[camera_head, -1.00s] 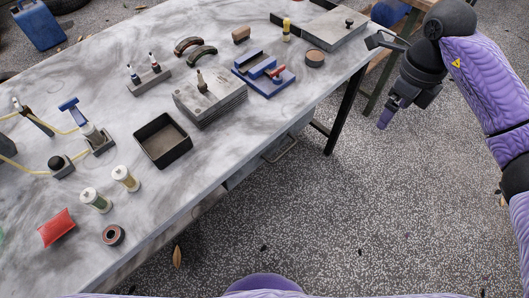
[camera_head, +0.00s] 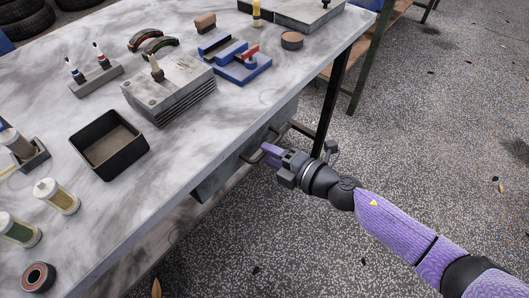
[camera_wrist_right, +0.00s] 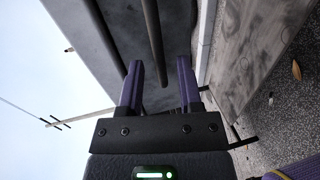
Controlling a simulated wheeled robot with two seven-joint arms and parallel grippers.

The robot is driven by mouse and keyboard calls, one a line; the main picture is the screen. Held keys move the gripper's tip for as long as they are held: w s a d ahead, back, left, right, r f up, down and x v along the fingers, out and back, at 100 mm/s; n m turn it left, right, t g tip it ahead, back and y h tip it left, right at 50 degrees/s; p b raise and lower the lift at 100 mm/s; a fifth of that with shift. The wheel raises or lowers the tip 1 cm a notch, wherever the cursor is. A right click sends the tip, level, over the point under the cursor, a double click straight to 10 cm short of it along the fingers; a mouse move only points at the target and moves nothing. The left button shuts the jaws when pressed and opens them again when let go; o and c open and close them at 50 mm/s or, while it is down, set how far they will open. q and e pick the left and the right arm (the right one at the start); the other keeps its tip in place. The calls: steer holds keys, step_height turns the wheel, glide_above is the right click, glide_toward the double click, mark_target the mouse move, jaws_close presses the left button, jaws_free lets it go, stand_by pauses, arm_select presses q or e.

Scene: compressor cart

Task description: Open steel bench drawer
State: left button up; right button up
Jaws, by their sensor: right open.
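The steel bench drawer (camera_head: 218,182) hangs under the near edge of the bench top; it looks grey, and whether it is shut or slightly out I cannot tell. Its dark bar handle (camera_head: 250,158) shows just under the bench edge. My right gripper (camera_head: 268,151) is at the handle, its purple fingers partly overlapping it. In the right wrist view the gripper (camera_wrist_right: 159,72) is open, and a dark bar, likely the handle (camera_wrist_right: 152,40), runs between the two fingers, with no clear contact on either. My left gripper is out of view.
The marbled bench top (camera_head: 185,155) holds a black tray (camera_head: 109,145), a stack of metal plates (camera_head: 168,88), a blue vise (camera_head: 235,60) and several small parts. A dark bench leg (camera_head: 328,105) stands close beyond my right gripper.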

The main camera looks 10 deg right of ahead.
steer(key=shift+x, duration=1.1)
steer(key=c, duration=0.6)
jaws_close()
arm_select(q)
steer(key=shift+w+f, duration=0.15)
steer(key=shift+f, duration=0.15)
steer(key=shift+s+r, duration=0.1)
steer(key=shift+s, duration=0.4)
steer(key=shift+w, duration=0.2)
